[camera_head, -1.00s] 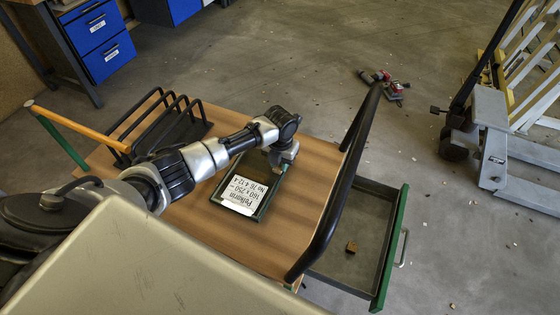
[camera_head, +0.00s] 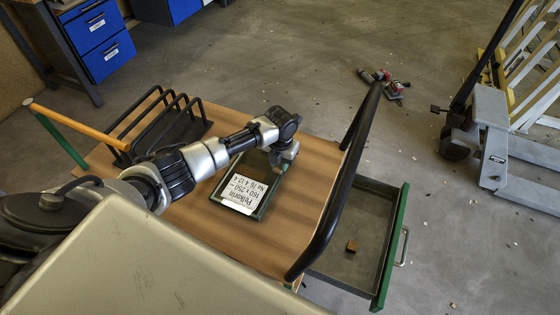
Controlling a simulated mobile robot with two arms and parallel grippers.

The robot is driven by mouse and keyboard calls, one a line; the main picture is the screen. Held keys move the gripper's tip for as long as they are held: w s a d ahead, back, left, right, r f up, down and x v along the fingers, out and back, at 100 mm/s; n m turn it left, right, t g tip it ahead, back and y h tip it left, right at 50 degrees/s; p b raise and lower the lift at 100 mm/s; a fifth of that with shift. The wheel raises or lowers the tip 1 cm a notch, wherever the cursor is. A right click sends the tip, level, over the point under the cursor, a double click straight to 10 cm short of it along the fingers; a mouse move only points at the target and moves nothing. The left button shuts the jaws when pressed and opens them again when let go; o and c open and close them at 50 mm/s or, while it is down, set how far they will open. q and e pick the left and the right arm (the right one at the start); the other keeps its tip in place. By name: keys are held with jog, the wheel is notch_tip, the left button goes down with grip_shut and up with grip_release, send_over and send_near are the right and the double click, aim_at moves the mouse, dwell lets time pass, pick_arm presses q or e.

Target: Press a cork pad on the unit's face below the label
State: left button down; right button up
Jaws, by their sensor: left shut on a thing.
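The unit (camera_head: 262,209) is a flat, dark panel with a green edge, lying on the wooden cart top. Its white label (camera_head: 239,194) covers the part nearer me, and the print looks upside down from here. My left gripper (camera_head: 282,167) points down over the unit's far end, beyond the label on the side where the print's lower lines are. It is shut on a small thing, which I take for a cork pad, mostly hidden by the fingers. I cannot tell whether it touches the face. My right gripper is out of view.
A small brown block (camera_head: 351,246) lies in the open grey drawer (camera_head: 345,268) at the right. A black handle bar (camera_head: 335,195) rises along the cart's right edge. A black rack (camera_head: 165,135) stands at the left. The wooden top (camera_head: 290,225) is clear around the unit.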

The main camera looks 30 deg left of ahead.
pick_arm(q)
jog(key=c, duration=0.9)
grip_release()
jog(key=shift+o, duration=0.2)
jog(key=shift+r+p, duration=2.75)
jog(key=shift+r, duration=0.25)
